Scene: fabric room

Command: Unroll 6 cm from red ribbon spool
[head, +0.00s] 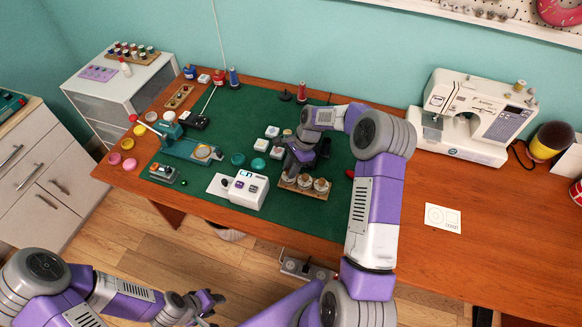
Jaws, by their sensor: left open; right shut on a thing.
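I cannot tell for sure which thing is the red ribbon spool. An upright red spool (302,92) stands at the back of the green mat, and a small red thing (350,174) shows partly behind my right arm. My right gripper (290,172) points down over the mat, just behind a wooden rack (290,187) of white-topped round pieces. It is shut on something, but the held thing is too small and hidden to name. My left gripper (207,305) is open and empty, low in front of the table, over the floor.
A white device (246,190) with a display stands left of the rack. A teal tool (185,147) and several coloured round pieces are at the table's left. A sewing machine (470,118) stands at the right. The table's right front is clear except for a white card (443,219).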

